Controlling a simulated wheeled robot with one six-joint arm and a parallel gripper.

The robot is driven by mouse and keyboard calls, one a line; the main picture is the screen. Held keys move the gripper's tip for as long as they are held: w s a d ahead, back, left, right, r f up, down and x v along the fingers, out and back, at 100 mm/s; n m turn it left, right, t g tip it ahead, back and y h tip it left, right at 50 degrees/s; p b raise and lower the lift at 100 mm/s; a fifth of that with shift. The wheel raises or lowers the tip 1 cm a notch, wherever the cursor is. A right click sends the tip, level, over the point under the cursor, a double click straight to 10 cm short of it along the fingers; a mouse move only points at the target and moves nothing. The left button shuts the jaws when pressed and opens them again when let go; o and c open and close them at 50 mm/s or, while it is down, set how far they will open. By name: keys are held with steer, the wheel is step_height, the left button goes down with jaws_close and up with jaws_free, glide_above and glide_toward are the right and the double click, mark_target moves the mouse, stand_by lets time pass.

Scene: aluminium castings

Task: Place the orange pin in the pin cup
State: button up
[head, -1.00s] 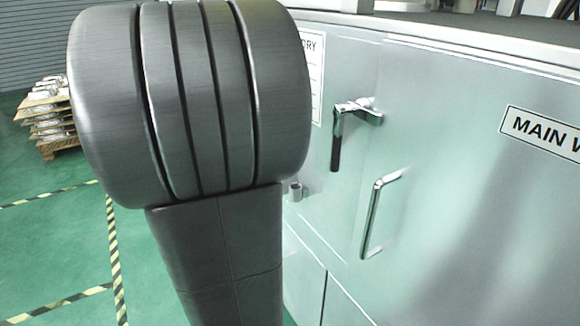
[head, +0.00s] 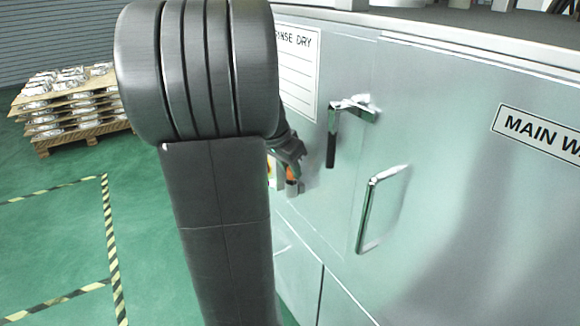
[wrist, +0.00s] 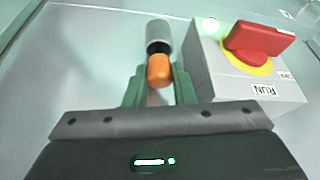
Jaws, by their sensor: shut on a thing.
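The orange pin (wrist: 159,70) is between the two green fingers of my gripper (wrist: 160,82) in the wrist view, and the gripper is shut on it. The pin cup (wrist: 158,34) is a small grey cylinder just beyond the pin, with a dark opening facing it. The pin overlaps the near edge of that opening; I cannot tell whether its tip is inside. In the head view my gripper (head: 293,157) shows partly past my arm, with a bit of the orange pin (head: 292,173) below it. My arm hides part of this area.
A grey switch box (wrist: 245,82) with a red handle (wrist: 262,42) on a yellow ring stands close to the right of my gripper. On the cabinet front are a lever handle (head: 332,135) and a pull handle (head: 368,215). A loaded pallet (head: 75,130) stands at the left.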

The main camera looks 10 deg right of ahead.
steer(key=shift+f, duration=0.1)
steer(key=shift+f, duration=0.15)
steer(key=o, duration=1)
steer(key=shift+r, duration=0.2)
steer(key=shift+r, duration=0.2)
steer(key=v, duration=1.1)
steer(key=shift+s+a+r, duration=0.1)
steer(key=shift+a+r, duration=0.1)
steer(key=shift+r, duration=0.15)
